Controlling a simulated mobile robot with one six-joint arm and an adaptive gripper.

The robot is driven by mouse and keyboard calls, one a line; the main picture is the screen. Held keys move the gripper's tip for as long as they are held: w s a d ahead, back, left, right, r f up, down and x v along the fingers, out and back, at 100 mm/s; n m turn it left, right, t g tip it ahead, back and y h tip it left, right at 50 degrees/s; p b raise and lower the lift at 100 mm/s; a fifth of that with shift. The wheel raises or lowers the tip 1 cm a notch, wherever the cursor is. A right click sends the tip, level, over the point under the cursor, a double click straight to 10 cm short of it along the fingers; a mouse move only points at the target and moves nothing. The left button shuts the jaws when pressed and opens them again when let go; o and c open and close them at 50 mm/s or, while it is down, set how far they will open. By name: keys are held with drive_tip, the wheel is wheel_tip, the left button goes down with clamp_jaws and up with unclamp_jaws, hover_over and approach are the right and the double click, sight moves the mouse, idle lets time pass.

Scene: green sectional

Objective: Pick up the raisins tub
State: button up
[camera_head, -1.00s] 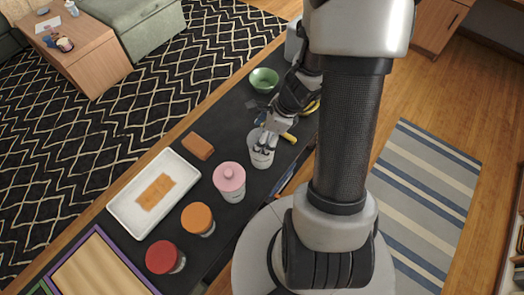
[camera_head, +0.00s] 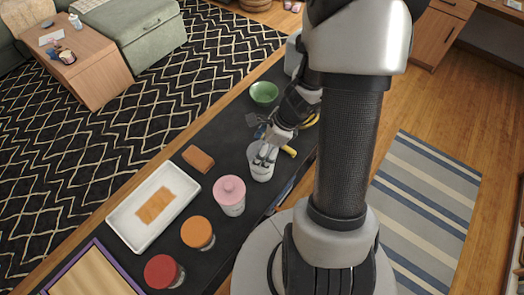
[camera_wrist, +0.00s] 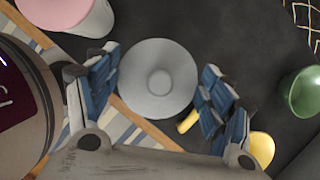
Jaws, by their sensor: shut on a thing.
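A white tub with a grey round lid (camera_head: 261,170) stands on the dark counter, to the right of the pink-lidded tub. Its label is not readable, so I cannot tell from the picture whether it holds raisins. My gripper (camera_head: 266,156) reaches down over it and is shut on it. In the wrist view the grey lid (camera_wrist: 158,80) sits between the two blue-padded fingers of my gripper (camera_wrist: 160,92). The fingers cover part of the tub in the head view. I see no clear gap between its base and the counter.
The pink-lidded tub (camera_head: 230,195) stands close on the left, then an orange-lidded jar (camera_head: 197,232) and a red-lidded jar (camera_head: 163,271). A white tray (camera_head: 130,228) and a brown block (camera_head: 198,158) lie behind. A green bowl (camera_head: 264,94) and yellow items (camera_wrist: 262,148) are beyond.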

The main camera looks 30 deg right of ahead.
wheel_tip(320, 180, up, 20)
drive_tip(key=n+g+y+p, duration=0.1)
drive_tip(key=n+p, duration=0.4)
drive_tip(key=p, duration=0.6)
drive_tip(key=shift+f+n+g+p, duration=0.2)
drive_tip(key=shift+n+g+p, duration=0.2)
drive_tip(key=shift+g, duration=0.1)
drive_tip(key=n+g+p, duration=0.2)
drive_tip(key=n, duration=0.3)
drive_tip(key=shift+n, duration=0.4)
